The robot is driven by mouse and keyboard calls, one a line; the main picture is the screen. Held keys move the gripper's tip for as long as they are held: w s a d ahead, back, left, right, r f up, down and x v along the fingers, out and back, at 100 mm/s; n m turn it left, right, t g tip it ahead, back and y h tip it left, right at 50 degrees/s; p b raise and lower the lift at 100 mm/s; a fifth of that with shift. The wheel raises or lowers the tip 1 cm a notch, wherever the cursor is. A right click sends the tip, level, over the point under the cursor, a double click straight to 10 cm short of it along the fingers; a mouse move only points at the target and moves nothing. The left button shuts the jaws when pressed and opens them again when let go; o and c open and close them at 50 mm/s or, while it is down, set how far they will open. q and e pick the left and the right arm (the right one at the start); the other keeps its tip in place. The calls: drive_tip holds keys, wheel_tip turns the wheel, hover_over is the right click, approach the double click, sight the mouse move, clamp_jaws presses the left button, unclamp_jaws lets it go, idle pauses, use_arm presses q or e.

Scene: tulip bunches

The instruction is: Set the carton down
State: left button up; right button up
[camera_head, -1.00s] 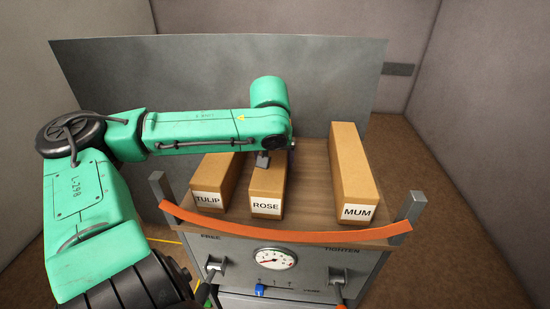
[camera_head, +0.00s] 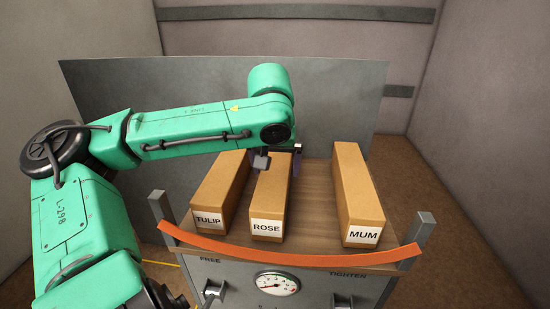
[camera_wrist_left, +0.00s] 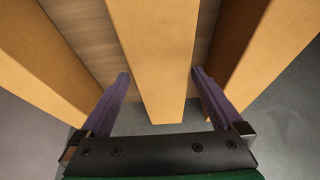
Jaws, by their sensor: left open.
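The ROSE carton (camera_head: 268,208), a long brown box with a white label, rests on the wooden top (camera_head: 310,205) between the TULIP carton (camera_head: 220,190) and the MUM carton (camera_head: 358,190). My left gripper (camera_head: 280,162) is at the back end of the ROSE carton. In the left wrist view, the purple fingers of that gripper (camera_wrist_left: 160,80) are spread, one on each side of the middle carton (camera_wrist_left: 160,60), with gaps showing between fingers and carton. My arm partly hides the far end of the carton in the head view. My right gripper is not in view.
An orange strap (camera_head: 290,256) runs across the front between two grey posts (camera_head: 424,228). Below are a gauge (camera_head: 277,284) and levers. A grey panel (camera_head: 110,105) stands behind. Bare wood separates ROSE and MUM; TULIP is closer to ROSE.

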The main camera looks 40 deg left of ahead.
use_arm(q)
drive_tip(key=v, duration=0.6)
drive_tip(key=shift+b, duration=0.3)
drive_tip(key=shift+f, duration=0.1)
